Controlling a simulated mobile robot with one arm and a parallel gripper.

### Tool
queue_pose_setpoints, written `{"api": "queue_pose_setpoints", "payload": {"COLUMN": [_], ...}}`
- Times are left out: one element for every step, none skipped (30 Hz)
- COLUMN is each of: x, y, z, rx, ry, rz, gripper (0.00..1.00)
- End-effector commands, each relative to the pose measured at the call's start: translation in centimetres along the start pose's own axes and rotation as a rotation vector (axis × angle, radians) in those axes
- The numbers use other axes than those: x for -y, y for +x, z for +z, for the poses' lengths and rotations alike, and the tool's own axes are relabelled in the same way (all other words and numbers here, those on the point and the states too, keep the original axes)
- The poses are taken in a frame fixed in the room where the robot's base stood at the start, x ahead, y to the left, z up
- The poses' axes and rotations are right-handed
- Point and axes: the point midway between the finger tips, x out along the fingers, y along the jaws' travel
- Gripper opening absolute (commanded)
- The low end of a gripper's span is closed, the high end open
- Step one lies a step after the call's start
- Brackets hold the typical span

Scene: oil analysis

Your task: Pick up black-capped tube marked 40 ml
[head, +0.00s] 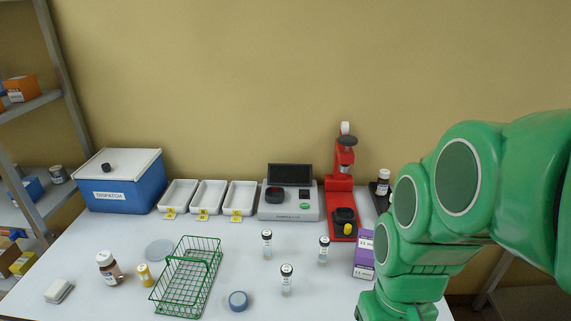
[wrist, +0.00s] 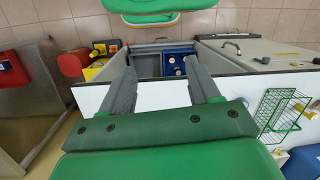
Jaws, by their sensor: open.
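Three small clear tubes with dark caps stand upright on the white table in the head view: one at the back left (head: 267,244), one at the right (head: 323,250) and one nearer the front (head: 287,280). Their label print is too small to read, so I cannot tell which is marked 40 ml. My gripper (wrist: 161,68) shows in the wrist view with its two grey fingers apart and nothing between them. It is not near the tubes. In the head view my green arm fills the right side and the fingers are out of sight.
A green wire basket (head: 161,295), a blue round lid (head: 238,301), a brown bottle (head: 109,267) and a purple box (head: 364,256) stand around the tubes. White trays (head: 208,197), a grey device (head: 289,212) and a red press (head: 340,190) line the back.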

Motion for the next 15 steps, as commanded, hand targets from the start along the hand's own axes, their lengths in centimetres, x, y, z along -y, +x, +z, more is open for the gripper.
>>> {"api": "queue_pose_setpoints", "payload": {"x": [0.7, 1.1, 1.6, 2.1, 2.5, 3.0, 3.5, 3.9, 4.4, 4.8, 5.2, 5.7, 6.1, 6.5, 7.0], "y": [-0.2, -0.4, -0.5, -0.6, -0.7, -0.9, -1.0, -1.1, -1.3, -1.4, -1.6, -1.7, -1.7, -1.8, -1.9], "z": [-1.0, -1.5, -2.3, -2.8, -3.3, -4.0, -4.5, -5.1, -5.8, -6.4, -6.9, -7.6, -8.1, -8.7, -9.3], "rx": [0.004, 0.006, 0.009, 0.011, 0.012, 0.012, 0.012, 0.012, 0.009, 0.006, 0.003, 0.0, -0.002, -0.004, -0.011], "ry": [-0.053, -0.089, -0.137, -0.173, -0.209, -0.256, -0.291, -0.325, -0.369, -0.403, -0.436, -0.479, -0.511, -0.543, -0.585], "rz": [-0.023, -0.038, -0.059, -0.076, -0.092, -0.114, -0.13, -0.147, -0.17, -0.187, -0.204, -0.227, -0.245, -0.263, -0.287], "gripper": [0.61, 0.61, 0.61, 0.61, 0.61, 0.61, 0.61, 0.61, 0.61, 0.61, 0.61, 0.61, 0.61, 0.61, 0.61]}}
